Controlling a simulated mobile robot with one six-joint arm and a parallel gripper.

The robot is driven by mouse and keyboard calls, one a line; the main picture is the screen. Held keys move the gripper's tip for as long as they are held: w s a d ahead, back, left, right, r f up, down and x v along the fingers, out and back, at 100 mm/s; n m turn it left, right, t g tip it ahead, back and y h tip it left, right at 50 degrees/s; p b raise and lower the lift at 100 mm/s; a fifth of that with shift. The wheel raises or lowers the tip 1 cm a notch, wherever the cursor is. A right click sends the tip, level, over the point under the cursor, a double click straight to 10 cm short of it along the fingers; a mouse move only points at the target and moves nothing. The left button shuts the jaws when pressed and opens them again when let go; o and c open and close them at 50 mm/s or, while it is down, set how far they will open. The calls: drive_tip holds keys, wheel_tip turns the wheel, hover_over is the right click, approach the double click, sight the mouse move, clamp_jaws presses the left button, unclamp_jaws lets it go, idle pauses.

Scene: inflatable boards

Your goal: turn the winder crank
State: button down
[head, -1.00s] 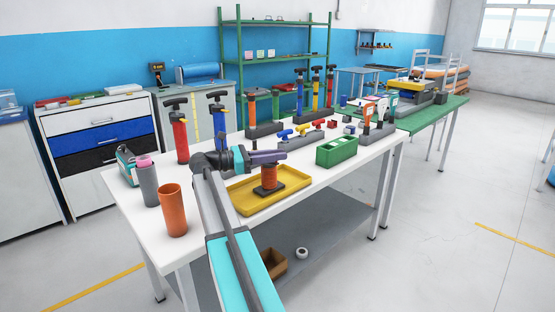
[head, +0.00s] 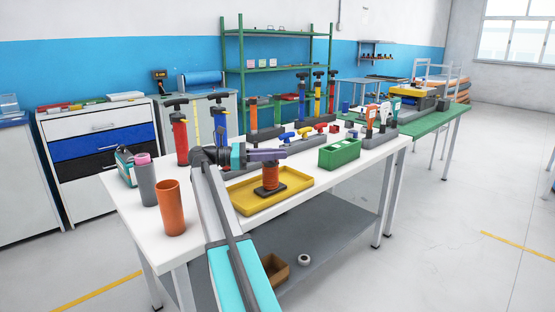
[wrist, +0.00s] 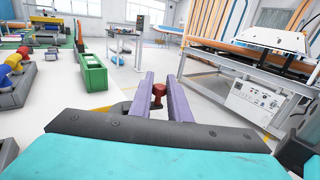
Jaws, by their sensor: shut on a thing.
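The winder, a red-orange ribbed spool (head: 270,176) on a dark base, stands upright in the yellow tray (head: 240,205) on the white bench. My gripper (head: 284,154) is level just above the spool, its purple fingers reaching to the right across its top. In the wrist view my gripper (wrist: 162,92) is shut on a small red knob-like piece (wrist: 158,92) between the fingers. It looks like the winder's crank grip, but the crank arm itself is hidden by the fingers.
A green bin (head: 339,153) is right of the tray. An orange cylinder (head: 172,208) and a grey cylinder (head: 145,183) stand at the left front. Pumps and small valves in racks line the back of the bench.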

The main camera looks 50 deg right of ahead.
drive_tip(key=shift+w+a+m+g+y+b, duration=0.2)
drive_tip(key=shift+m+g+y+b, duration=0.5)
drive_tip(key=shift+b, duration=2.9)
drive_tip(key=shift+a+m+g+y+b, duration=0.25)
drive_tip(key=shift+m+g+y+b, duration=0.45)
drive_tip(key=shift+b, duration=2.85)
drive_tip(key=c, duration=1.7)
unclamp_jaws()
drive_tip(key=shift+o, duration=0.2)
drive_tip(key=shift+r, duration=0.1)
drive_tip(key=shift+r+p, duration=0.8)
drive_tip(key=shift+r, duration=0.7)
drive_tip(key=s+a+r+b, duration=0.1)
drive_tip(key=s+a+b, duration=0.8)
drive_tip(key=s, duration=0.3)
drive_tip(key=shift+s+a+r, duration=0.2)
drive_tip(key=shift+a+r, duration=0.15)
drive_tip(key=shift+a, duration=0.25)
